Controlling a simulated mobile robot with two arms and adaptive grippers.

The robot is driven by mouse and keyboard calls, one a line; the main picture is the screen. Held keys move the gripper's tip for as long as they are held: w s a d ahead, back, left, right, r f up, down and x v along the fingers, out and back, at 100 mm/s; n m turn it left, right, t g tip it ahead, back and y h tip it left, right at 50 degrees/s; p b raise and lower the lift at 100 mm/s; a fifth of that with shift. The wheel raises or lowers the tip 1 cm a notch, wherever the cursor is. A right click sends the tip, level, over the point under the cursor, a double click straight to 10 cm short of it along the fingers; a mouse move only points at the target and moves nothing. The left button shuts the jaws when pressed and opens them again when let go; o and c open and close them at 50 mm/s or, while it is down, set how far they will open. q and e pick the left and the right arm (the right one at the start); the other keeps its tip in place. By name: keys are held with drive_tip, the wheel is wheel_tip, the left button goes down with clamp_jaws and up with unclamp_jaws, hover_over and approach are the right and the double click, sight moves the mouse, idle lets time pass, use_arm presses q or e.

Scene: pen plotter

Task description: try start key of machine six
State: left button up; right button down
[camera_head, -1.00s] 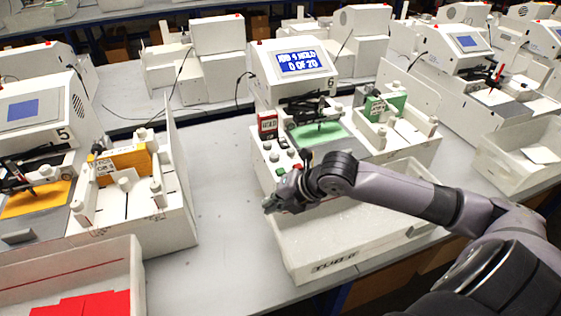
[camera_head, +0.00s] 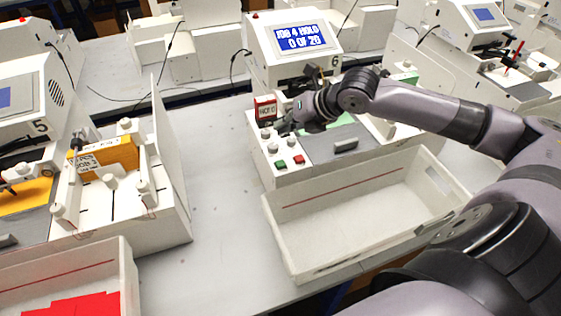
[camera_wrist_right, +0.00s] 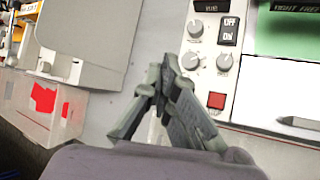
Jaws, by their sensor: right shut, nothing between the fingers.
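Machine six (camera_head: 290,75) stands at the centre back of the head view, its blue screen (camera_head: 301,38) reading "JOB 4 HOLD 0 OF 20". On its front panel are a green key (camera_head: 281,164) and a red key (camera_head: 298,160), with pale knobs (camera_head: 272,148) beside them. My right gripper (camera_head: 285,130) is shut and empty, over the panel behind the keys. In the right wrist view its fingertips (camera_wrist_right: 168,65) are left of the knobs; the red key (camera_wrist_right: 216,100) shows to their right, and the green key is not visible there. My left gripper is not in view.
A red-framed "HOLD" card (camera_head: 265,109) stands at the panel's left back. An empty white bin (camera_head: 335,265) sits in front of machine six. Machine five (camera_head: 25,105) and a bin with red sheets (camera_head: 125,265) are at left. Bare table (camera_head: 215,170) lies between.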

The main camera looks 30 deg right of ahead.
drive_tip(key=f, duration=0.1)
drive_tip(key=b, duration=0.7)
hover_over(283, 161)
wheel_tip(283, 161, down, 6)
drive_tip(key=shift+f+b, duration=0.35)
drive_tip(key=shift+f, duration=0.6)
idle(0.3)
drive_tip(key=shift+f, duration=0.35)
